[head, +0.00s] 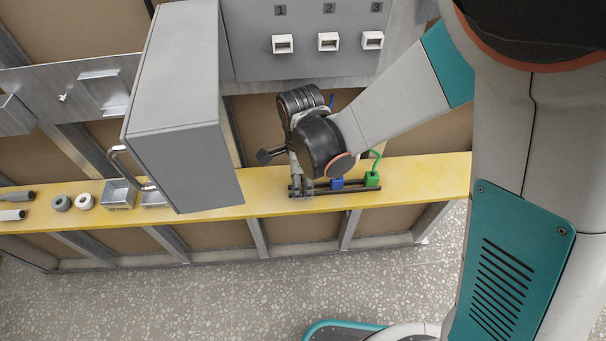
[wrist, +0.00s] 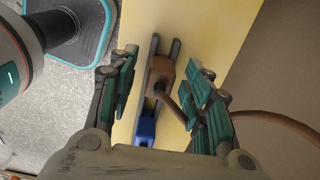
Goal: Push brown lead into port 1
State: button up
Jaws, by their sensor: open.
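The brown lead's block-shaped plug (wrist: 163,70) sits on a dark two-rail rack (wrist: 176,48) in the wrist view. Its brown cable runs down and right past the right finger. My gripper (wrist: 162,66) is open, with one finger on each side of the brown plug and visible gaps to it. In the head view my gripper (head: 298,180) is low over the left end of the rack (head: 350,189), and the brown plug is hidden there. Port 1 (head: 282,44) is a white socket under the label 1 on the grey panel, and its opening looks empty.
Blue plug (head: 337,183) and green plug (head: 372,179) stand on the rack to the right. Ports 2 (head: 328,41) and 3 (head: 372,40) are beside port 1. A grey cabinet (head: 180,105) juts out at left. The yellow shelf (head: 420,178) is clear at right.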

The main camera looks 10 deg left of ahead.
jog(key=shift+c, duration=0.6)
grip_shut()
jog(key=shift+r, duration=0.15)
